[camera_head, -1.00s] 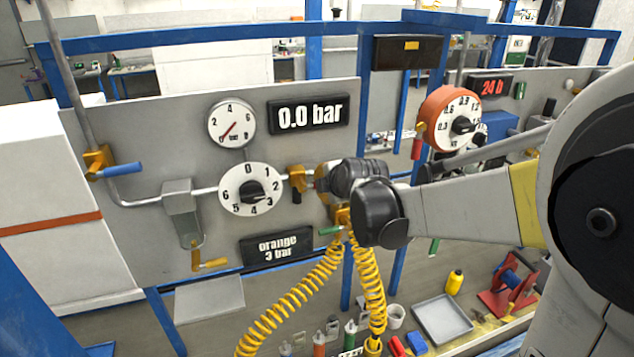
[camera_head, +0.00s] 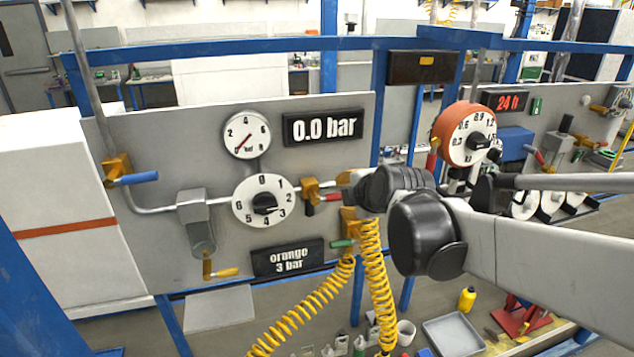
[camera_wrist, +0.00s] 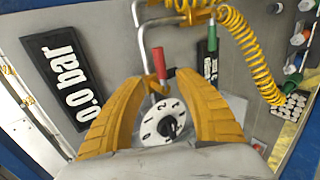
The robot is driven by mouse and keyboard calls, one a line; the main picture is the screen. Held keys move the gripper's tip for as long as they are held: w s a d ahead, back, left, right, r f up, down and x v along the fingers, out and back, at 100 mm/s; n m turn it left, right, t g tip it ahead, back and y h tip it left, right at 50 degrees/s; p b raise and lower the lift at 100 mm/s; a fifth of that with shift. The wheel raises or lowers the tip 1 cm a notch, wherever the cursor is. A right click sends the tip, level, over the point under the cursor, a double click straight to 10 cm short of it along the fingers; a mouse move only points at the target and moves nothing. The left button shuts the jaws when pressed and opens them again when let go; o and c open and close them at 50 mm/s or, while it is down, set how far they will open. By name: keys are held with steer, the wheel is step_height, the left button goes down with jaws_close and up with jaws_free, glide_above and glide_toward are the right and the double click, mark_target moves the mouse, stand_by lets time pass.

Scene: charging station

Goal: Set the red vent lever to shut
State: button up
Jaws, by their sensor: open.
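The red vent lever (camera_head: 333,197) sticks out to the right of a yellow valve body (camera_head: 309,188) on the grey panel, right of the white numbered dial. In the wrist view the red lever (camera_wrist: 159,64) shows beyond and between the fingertips, pointing up in the picture. My gripper (camera_wrist: 160,78) is open, its two yellow fingers spread either side of the lever's line, with nothing held. Contact with the lever cannot be told. In the head view my dark wrist (camera_head: 395,190) is just right of the lever, and the fingers are mostly hidden.
The white dial (camera_head: 250,210) and the gauge (camera_head: 247,134) are left of the lever; a display (camera_head: 322,126) reads 0.0 bar. A green-handled valve (camera_head: 342,243) and coiled yellow hoses (camera_head: 372,280) hang just below. A blue lever (camera_head: 137,179) is far left.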

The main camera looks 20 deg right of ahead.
steer(key=v, duration=0.3)
steer(key=shift+s+r, duration=0.1)
steer(key=shift+s, duration=0.05)
steer(key=s+a+f+m+g+b, duration=0.2)
steer(key=s+f+m+b, duration=0.6)
steer(key=f, duration=0.5)
steer(key=s+a+f+m+g+b, duration=0.2)
steer(key=s+a+f+m+b, duration=0.1)
steer(key=s+f+m+b, duration=0.6)
steer(key=s+f+m, duration=0.1)
steer(key=s+f, duration=0.2)
steer(key=f, duration=0.1)
steer(key=shift+a+f, duration=0.25)
steer(key=shift+f, duration=0.15)
stand_by(3.5)
